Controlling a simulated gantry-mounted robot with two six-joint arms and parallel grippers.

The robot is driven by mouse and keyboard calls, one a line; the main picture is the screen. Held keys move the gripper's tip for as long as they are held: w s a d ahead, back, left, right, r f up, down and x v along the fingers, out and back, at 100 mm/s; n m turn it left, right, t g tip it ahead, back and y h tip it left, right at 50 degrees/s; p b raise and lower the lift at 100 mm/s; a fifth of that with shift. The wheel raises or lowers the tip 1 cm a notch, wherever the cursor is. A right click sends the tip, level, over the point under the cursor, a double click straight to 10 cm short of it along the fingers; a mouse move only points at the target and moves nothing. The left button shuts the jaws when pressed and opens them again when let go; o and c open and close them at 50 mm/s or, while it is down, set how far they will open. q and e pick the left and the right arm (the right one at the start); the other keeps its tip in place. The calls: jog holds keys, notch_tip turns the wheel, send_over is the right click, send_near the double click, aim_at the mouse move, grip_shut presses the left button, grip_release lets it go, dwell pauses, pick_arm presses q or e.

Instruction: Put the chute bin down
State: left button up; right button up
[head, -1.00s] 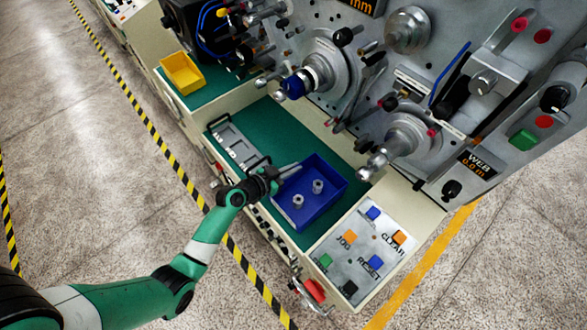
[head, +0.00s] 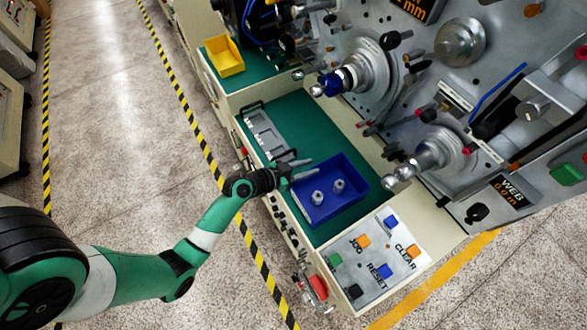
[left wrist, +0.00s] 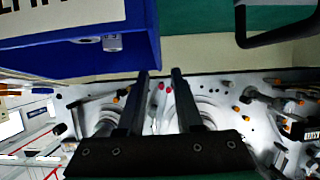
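The blue chute bin (head: 345,207) stands on the green top of the machine's ledge, with two small grey metal parts inside: one on the left (head: 318,198) and one on the right (head: 339,185). My left gripper (head: 309,166) is beside the bin's upper left side. Its two fingers are apart with nothing visible between them. In the left wrist view the bin (left wrist: 141,52) is at upper left, and the open fingers (left wrist: 162,72) show a clear gap. Whether a finger touches the bin cannot be told. My right gripper is out of view.
A grey rack (head: 264,133) with a dark handle lies beyond the gripper. A yellow bin (head: 225,57) stands at the far end. A button panel (head: 372,262) is nearer, beside the blue bin. Machine spindles (head: 425,155) stick out on the right. Green surface is free behind the bin.

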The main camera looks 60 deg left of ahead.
pick_arm(q)
jog(key=v, duration=0.7)
jog(key=shift+s+r, duration=0.2)
jog(key=shift+s, duration=0.1)
